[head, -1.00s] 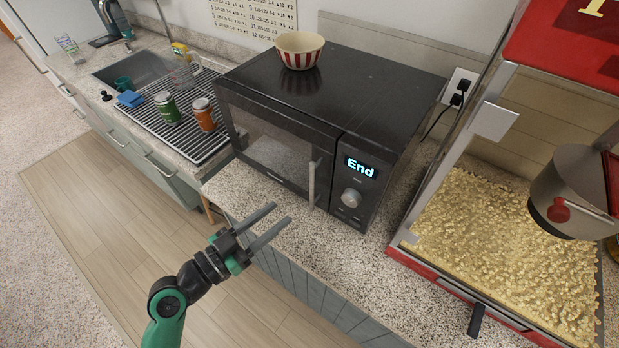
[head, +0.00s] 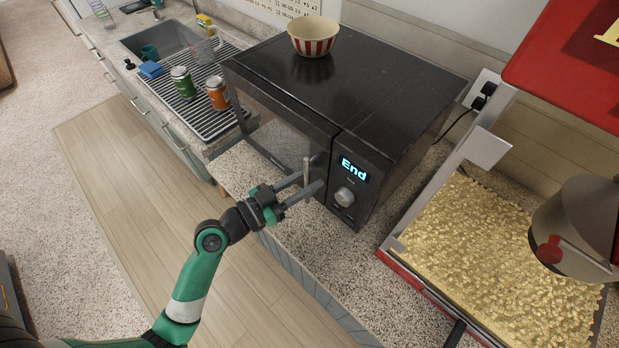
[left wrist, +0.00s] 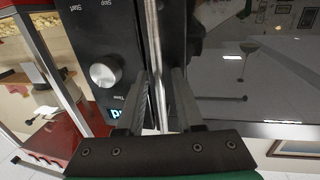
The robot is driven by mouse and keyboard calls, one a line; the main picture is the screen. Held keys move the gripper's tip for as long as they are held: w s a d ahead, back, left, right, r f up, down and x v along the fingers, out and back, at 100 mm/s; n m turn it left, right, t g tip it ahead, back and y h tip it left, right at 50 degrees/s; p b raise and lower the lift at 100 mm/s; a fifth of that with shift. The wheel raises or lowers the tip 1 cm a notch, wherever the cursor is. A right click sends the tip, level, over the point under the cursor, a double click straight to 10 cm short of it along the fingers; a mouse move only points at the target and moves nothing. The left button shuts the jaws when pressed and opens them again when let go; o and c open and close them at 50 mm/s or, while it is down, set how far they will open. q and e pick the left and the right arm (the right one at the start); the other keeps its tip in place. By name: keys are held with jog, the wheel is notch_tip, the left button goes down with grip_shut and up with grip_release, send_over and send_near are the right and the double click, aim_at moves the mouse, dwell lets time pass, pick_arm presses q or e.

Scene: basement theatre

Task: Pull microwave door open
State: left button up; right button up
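The black microwave (head: 395,85) stands on the speckled counter, its display reading "End". Its dark glass door (head: 270,128) looks closed. The upright metal door handle (head: 307,172) is near the door's right edge, beside the control panel. My left gripper (head: 311,184) is at the handle, fingers apart on either side of it. In the left wrist view, the handle (left wrist: 153,35) runs down between the two fingers (left wrist: 167,80), and the silver knob (left wrist: 106,71) is to the left. I cannot tell whether a finger touches the handle. My right gripper is not in view.
A striped bowl (head: 313,36) sits on the microwave. A popcorn machine (head: 490,260) stands at the right. The floor before the counter is clear.

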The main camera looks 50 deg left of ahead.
pick_arm(q)
grip_shut()
dwell(1.2)
